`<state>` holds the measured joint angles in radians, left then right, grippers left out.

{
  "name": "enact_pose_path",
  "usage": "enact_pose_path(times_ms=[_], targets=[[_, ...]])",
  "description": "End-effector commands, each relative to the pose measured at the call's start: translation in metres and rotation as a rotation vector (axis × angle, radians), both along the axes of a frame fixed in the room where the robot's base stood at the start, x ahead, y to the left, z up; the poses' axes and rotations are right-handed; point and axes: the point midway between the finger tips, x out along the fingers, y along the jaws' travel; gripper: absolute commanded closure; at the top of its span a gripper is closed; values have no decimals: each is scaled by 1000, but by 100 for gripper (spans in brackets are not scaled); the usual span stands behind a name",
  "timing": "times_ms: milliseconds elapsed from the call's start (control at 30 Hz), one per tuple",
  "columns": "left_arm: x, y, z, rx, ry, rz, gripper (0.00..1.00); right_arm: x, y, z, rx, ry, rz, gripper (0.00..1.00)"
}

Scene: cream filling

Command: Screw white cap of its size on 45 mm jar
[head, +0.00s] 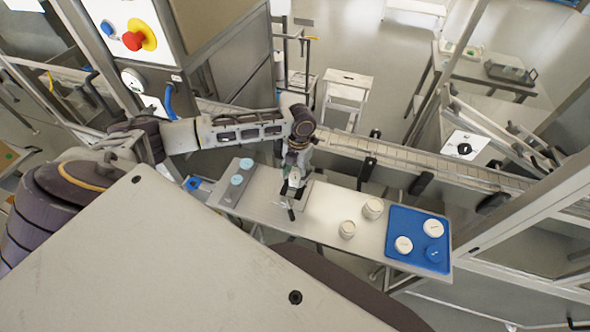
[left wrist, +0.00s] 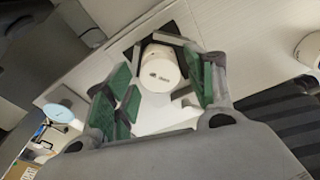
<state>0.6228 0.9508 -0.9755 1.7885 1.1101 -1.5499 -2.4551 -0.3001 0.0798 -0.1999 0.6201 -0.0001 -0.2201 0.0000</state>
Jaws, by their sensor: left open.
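My left gripper (head: 291,196) is low over the left-middle part of the table. Its green-padded fingers (left wrist: 165,82) are open, spread to either side of a round white lidded piece (left wrist: 161,70) with small dark print on top. That piece stands on a dark square holder; whether it is a cap on a jar is unclear, and the gripper hides it in the head view. Two pale jars (head: 347,229) (head: 372,208) stand right of the gripper. My right gripper is not in view.
A conveyor (head: 430,166) runs behind the table (head: 330,247). The table's front middle is clear.

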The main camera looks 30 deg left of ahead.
Motion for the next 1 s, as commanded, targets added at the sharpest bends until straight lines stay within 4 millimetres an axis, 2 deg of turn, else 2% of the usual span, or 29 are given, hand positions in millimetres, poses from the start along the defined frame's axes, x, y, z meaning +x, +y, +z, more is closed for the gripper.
enact_pose_path(times_ms=[600, 1000], targets=[[0, 1, 0, 0, 0, 376, 45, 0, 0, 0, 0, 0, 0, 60], [0, 1, 0, 0, 0, 405, 45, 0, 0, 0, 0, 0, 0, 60]])
